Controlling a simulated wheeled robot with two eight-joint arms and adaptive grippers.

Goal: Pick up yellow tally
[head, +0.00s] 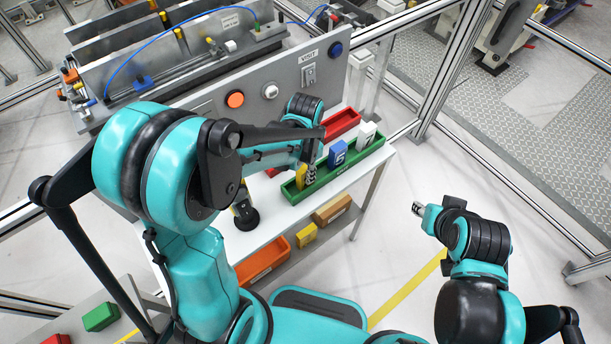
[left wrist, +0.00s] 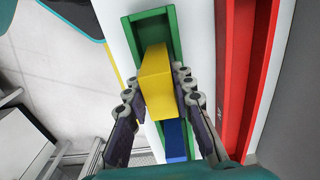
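The yellow tally (head: 299,176) is a block standing in the green tray (head: 340,177) at its near-left end. The left wrist view shows the yellow tally (left wrist: 157,85) between the two fingers of my left gripper (left wrist: 156,78). The fingers look spread along both sides of it, with a narrow gap; contact is not clear. In the head view my left gripper (head: 309,174) reaches down at the tally and partly hides it. My right gripper (head: 418,209) hangs over the floor, away from the table; its fingers are too small to judge.
A blue block (head: 338,153) marked 6 and a white block (head: 366,135) marked 7 stand in the same tray. A red tray (head: 342,123) lies alongside. The lower shelf holds an orange bin (head: 262,262), a yellow box (head: 306,234) and a brown box (head: 332,210).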

